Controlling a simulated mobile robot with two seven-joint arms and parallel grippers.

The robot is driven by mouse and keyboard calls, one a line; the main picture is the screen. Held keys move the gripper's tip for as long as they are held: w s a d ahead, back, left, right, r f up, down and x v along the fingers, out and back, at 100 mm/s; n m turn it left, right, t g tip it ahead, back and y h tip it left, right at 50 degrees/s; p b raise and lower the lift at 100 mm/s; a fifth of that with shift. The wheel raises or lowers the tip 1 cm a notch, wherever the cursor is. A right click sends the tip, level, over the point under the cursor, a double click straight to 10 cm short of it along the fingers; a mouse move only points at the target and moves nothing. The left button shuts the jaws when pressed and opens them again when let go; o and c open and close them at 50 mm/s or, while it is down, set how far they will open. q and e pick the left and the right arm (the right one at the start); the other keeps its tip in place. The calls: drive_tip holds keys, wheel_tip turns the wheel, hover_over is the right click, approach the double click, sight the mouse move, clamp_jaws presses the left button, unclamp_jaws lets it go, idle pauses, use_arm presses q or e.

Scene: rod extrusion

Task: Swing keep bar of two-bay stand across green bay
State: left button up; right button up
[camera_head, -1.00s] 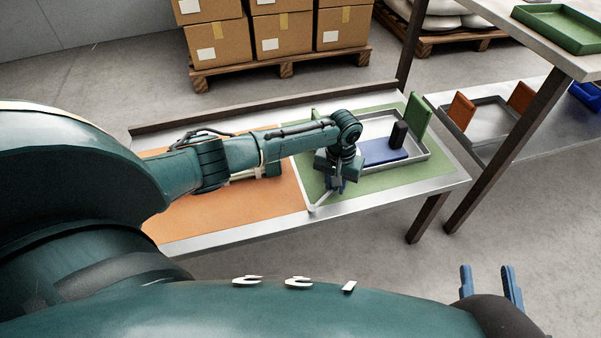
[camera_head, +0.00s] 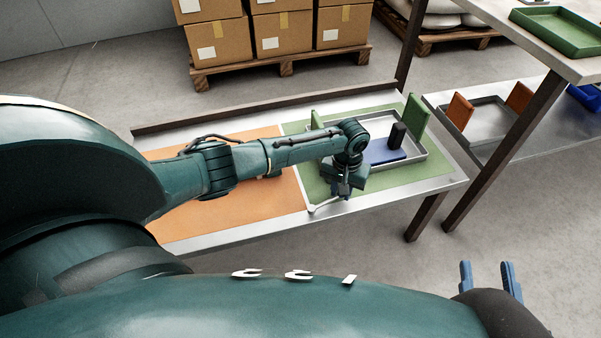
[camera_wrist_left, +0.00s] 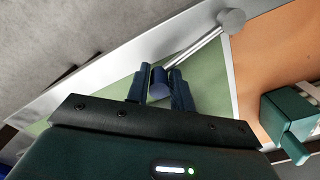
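The two-bay stand has an orange bay (camera_head: 215,212) on the left and a green bay (camera_head: 385,183) on the right. The pale metal keep bar (camera_head: 323,206) pivots at the front edge near the divide; it also shows in the left wrist view (camera_wrist_left: 192,47), with a round pivot end and a blue grip (camera_wrist_left: 158,84). The bar slants over the green bay's front left corner. My left gripper (camera_wrist_left: 159,80) has its blue fingers against both sides of the grip. My right gripper (camera_head: 488,280) is open and empty, away from the stand.
A metal tray (camera_head: 421,158) with green end plates (camera_head: 418,119), a blue pad (camera_head: 384,153) and a black block (camera_head: 397,135) sits in the green bay. Another tray (camera_head: 487,147) with orange plates stands right.

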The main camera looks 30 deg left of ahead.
use_arm(q)
drive_tip(key=o, duration=0.3)
drive_tip(key=shift+o, duration=0.2)
wheel_tip(320, 180, up, 7)
drive_tip(key=p, duration=0.8)
idle(0.5)
